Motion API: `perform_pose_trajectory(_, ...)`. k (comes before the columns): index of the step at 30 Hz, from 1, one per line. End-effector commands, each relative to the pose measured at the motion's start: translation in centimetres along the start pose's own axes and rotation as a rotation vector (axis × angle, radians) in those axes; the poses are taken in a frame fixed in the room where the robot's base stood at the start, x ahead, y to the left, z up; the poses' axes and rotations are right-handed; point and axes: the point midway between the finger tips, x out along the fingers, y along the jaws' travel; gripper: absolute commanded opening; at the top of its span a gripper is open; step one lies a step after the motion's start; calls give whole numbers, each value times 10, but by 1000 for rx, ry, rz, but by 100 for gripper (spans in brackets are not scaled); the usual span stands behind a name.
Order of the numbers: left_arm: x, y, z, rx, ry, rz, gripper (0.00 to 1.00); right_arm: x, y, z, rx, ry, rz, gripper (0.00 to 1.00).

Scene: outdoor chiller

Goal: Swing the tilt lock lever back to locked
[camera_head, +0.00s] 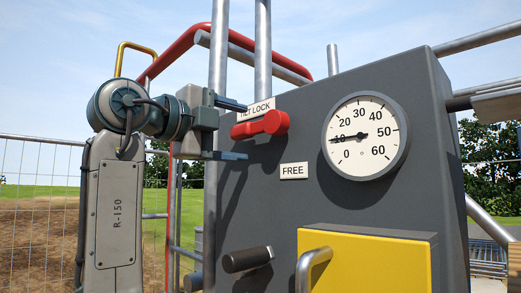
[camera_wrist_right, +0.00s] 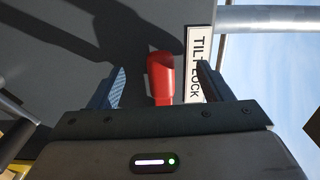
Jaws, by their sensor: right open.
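The red tilt lock lever (camera_head: 274,123) is on the dark grey panel, just under the TILT LOCK label (camera_head: 262,106). Its handle points left, nearly level, and a FREE label (camera_head: 294,171) sits below it. My right gripper (camera_head: 246,131) is open, one finger above the lever's handle and one below. In the right wrist view the red lever (camera_wrist_right: 161,76) stands between the two open fingers of the gripper (camera_wrist_right: 162,77), with gaps on both sides. The TILT LOCK label (camera_wrist_right: 194,60) is partly hidden behind one finger. My left gripper is not in view.
A round gauge (camera_head: 364,136) is to the right of the lever. A yellow box (camera_head: 375,262) with a grey handle and a dark knob (camera_head: 247,259) are lower down. Metal poles and a red rail (camera_head: 190,42) stand close behind the arm.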

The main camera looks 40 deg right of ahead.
Motion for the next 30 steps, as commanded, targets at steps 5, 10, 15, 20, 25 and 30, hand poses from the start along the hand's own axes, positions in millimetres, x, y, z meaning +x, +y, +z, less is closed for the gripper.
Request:
perform_pose_trajectory(5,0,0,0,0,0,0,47,0,0,0,0,0,0,72)
perform_pose_trajectory(10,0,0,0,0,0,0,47,-6,0,0,-1,-2,0,72)
perform_pose_trajectory(15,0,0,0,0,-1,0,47,-26,0,0,-2,-3,0,72)
perform_pose_trajectory(20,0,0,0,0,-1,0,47,-45,0,0,-2,-3,1,72)
perform_pose_trajectory(25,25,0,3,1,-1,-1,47,-57,6,0,0,-1,-1,72)
perform_pose_trajectory(30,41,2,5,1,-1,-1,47,-67,4,0,-1,0,-1,72)
